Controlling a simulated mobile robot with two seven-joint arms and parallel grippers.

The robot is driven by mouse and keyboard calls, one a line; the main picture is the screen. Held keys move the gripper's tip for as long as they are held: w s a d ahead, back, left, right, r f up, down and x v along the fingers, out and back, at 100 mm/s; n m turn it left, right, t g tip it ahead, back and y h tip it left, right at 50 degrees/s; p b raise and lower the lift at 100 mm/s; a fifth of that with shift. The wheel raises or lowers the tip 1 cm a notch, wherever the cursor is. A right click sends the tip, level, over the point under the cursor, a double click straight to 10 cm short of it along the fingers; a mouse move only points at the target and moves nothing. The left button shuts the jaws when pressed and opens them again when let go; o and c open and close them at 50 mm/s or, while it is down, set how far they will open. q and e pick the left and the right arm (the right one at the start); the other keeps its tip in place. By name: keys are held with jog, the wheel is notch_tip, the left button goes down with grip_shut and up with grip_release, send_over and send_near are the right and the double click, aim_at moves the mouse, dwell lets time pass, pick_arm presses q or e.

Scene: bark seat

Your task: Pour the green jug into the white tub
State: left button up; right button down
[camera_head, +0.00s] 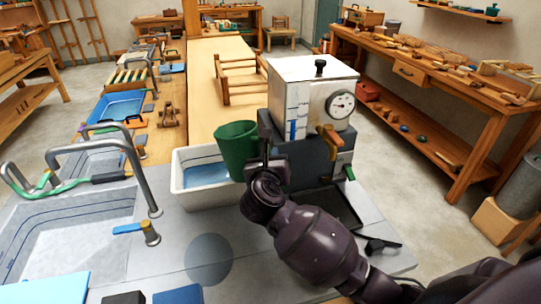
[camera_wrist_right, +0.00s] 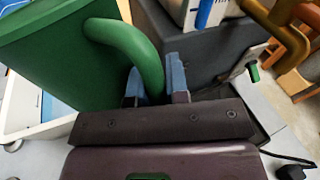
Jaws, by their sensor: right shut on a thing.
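The green jug (camera_head: 236,150) is held up in the head view, over the right part of the white tub (camera_head: 206,199). It looks close to upright, perhaps tilted slightly; its contents are not visible. My right gripper (camera_head: 266,168) is shut on the jug's handle, at the jug's right side. In the right wrist view the jug (camera_wrist_right: 60,65) fills the upper left, and its curved handle (camera_wrist_right: 135,45) runs down between the blue-padded fingers (camera_wrist_right: 156,86). The tub's inside shows blue; I cannot tell whether that is liquid. My left gripper is not in view.
A white boiler box with a dial (camera_head: 310,95) on a dark base stands just right of the jug. A sink with a curved metal tap (camera_head: 140,170) lies left of the tub. A wooden rack (camera_head: 240,80) stands behind.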

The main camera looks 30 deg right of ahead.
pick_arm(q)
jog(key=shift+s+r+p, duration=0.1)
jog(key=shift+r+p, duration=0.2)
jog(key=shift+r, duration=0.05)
pick_arm(e)
jog(key=shift+r, duration=0.25)
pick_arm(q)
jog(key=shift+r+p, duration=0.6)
pick_arm(e)
jog(key=shift+r+n, duration=0.25)
jog(key=shift+n, duration=0.05)
pick_arm(q)
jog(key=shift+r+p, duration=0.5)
jog(key=shift+p, duration=0.15)
pick_arm(e)
jog(key=shift+s+r+g, duration=0.1)
jog(key=shift+r+g, duration=0.15)
jog(key=shift+g, duration=0.15)
pick_arm(q)
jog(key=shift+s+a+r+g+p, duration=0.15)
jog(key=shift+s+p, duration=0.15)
jog(key=shift+p, duration=0.3)
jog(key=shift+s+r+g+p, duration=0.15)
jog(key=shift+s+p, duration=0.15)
jog(key=shift+p, duration=0.3)
pick_arm(e)
jog(key=shift+r+n, duration=0.4)
jog(key=shift+r, duration=0.15)
